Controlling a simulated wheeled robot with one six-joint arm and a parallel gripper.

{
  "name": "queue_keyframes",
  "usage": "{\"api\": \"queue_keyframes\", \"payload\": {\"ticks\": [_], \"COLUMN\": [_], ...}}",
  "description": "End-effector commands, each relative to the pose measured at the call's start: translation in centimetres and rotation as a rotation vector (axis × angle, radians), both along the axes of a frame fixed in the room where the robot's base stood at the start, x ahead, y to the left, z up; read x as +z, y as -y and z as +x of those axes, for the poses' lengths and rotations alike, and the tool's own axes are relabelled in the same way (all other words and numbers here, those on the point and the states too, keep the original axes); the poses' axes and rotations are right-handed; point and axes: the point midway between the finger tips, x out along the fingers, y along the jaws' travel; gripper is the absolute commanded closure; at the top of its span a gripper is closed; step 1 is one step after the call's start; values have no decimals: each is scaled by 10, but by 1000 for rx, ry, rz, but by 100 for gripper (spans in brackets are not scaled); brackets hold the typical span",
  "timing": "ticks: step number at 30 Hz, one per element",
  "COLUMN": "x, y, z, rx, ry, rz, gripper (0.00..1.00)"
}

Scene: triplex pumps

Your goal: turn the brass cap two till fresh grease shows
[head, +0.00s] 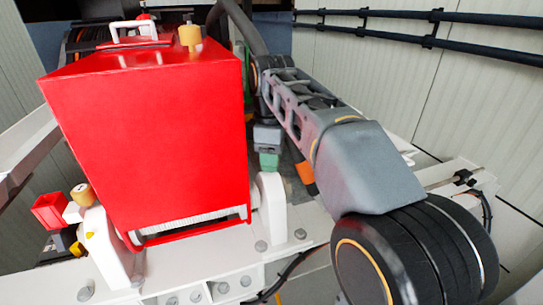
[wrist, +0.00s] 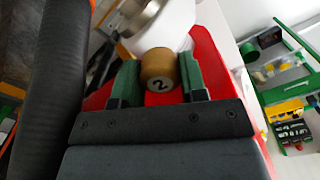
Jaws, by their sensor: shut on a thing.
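The brass cap two (wrist: 159,70), a short round cap with a dark "2" on its pale end face, shows in the wrist view. My gripper (wrist: 157,78) is shut on it, with one green finger on each side. The cap's base and any grease there are hidden from this side. In the head view I cannot make out the gripper's fingers or this cap for certain. Two other-looking brass caps show there, one on top of the red housing (head: 190,37) and one at the lower left (head: 82,195); their numbers cannot be read.
The big red housing (head: 150,130) fills the left of the head view, on a white frame (head: 200,265). A thick dark hose (wrist: 45,85) runs along the left of the wrist view. Black rails (head: 430,35) line the wall. A green rack (wrist: 290,65) stands at right.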

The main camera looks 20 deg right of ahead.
Motion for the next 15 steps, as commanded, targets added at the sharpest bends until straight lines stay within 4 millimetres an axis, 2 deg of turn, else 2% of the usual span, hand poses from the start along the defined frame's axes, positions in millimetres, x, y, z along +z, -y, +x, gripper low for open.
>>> {"api": "queue_keyframes", "payload": {"ticks": [8, 15], "x": [2, 2], "y": [0, 0], "z": [0, 0], "rx": [-160, -385], "ry": [-1, -1], "rz": [0, 0], "gripper": [85, 85]}}
